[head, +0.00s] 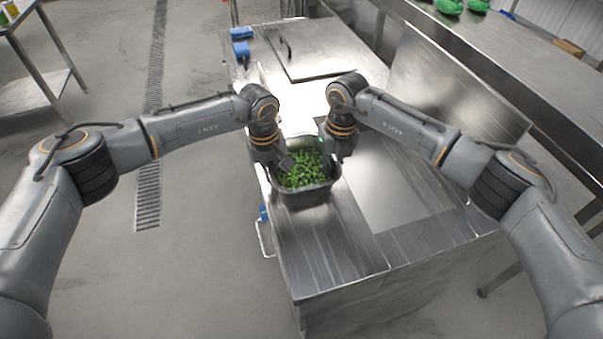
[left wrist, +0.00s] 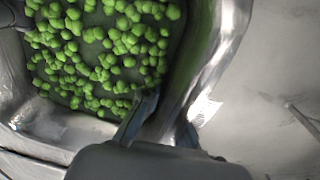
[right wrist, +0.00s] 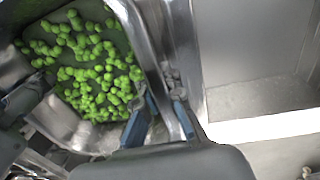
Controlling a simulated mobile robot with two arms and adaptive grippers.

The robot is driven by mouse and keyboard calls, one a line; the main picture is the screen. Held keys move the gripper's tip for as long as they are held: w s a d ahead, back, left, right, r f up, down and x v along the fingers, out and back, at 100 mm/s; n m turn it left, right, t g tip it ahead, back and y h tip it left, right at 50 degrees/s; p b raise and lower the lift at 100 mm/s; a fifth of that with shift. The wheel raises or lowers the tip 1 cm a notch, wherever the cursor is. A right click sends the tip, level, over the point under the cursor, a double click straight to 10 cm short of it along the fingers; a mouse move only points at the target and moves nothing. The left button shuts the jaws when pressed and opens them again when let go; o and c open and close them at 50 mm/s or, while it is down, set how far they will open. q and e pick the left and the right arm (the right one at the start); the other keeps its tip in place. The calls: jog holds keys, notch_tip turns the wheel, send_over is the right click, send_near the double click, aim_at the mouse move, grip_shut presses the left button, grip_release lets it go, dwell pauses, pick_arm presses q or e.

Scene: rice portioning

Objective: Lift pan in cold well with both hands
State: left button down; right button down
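The steel counter (head: 325,245) surrounds the well, with a flat bright panel (head: 400,185) to the right. Blue objects (head: 241,42) lie at the far left end. A raised steel shelf (head: 490,55) runs along the right. Open floor (head: 190,240) lies to the left.

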pick_arm(q)
jog(key=shift+w+d+r, duration=0.1)
jog(key=shift+r, duration=0.15)
pick_arm(e)
jog(key=shift+a+r, duration=0.1)
jog(key=shift+r, duration=0.15)
